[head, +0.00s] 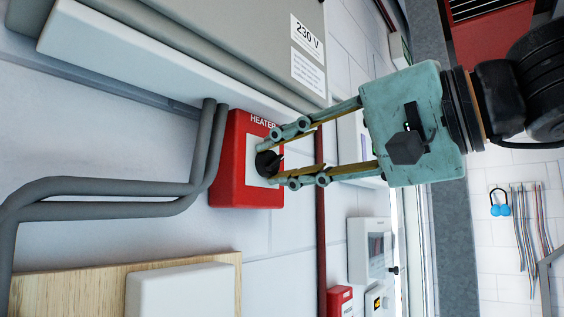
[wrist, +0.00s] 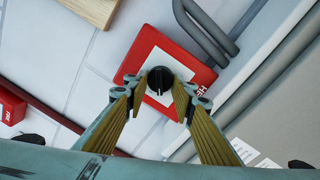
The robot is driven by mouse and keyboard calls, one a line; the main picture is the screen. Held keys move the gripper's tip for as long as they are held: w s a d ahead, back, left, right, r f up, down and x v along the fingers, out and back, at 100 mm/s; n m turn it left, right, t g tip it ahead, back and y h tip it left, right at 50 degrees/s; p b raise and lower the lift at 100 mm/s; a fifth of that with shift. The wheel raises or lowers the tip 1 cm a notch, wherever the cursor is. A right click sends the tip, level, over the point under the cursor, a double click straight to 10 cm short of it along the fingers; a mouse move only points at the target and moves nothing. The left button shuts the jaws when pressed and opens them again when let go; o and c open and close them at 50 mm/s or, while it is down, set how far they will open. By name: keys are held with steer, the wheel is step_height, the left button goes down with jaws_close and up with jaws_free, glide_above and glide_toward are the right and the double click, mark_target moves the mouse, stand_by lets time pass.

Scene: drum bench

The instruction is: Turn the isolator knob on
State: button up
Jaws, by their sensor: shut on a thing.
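The isolator knob (head: 266,163) is black and round with a raised grip bar. It sits on the white plate of a red box marked HEATER (head: 232,160) on the wall. My gripper (head: 270,162) reaches in from the right, with one finger on each side of the knob. It is shut on the knob. In the wrist view the knob (wrist: 160,80) lies between the fingertips (wrist: 158,92), in the middle of the red box (wrist: 172,50). The fingers partly cover the plate, and I cannot read any position marks.
A grey 230 V cabinet (head: 240,40) stands just above the box. Grey conduits (head: 100,197) run to the box from the left. A wooden board with a white box (head: 180,290) is below. Other wall boxes (head: 369,250) are at the lower right.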

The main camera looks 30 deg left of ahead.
steer(key=m, duration=0.3)
steer(key=shift+w+m+g+p, duration=0.1)
steer(key=shift+m+g+p, duration=0.3)
steer(key=shift+m, duration=1.1)
steer(key=shift+f, duration=0.1)
steer(key=o, duration=0.9)
steer(key=shift+d, duration=0.15)
steer(key=shift+s+d+r, duration=0.2)
steer(key=shift+s+d, duration=0.1)
steer(key=shift+d, duration=1.6)
steer(key=shift+s+d+r, duration=0.15)
steer(key=shift+s+d, duration=0.1)
steer(key=shift+d, duration=1.7)
steer(key=shift+s+d+r, duration=0.2)
steer(key=shift+s+d, duration=0.1)
steer(key=shift+d, duration=1.6)
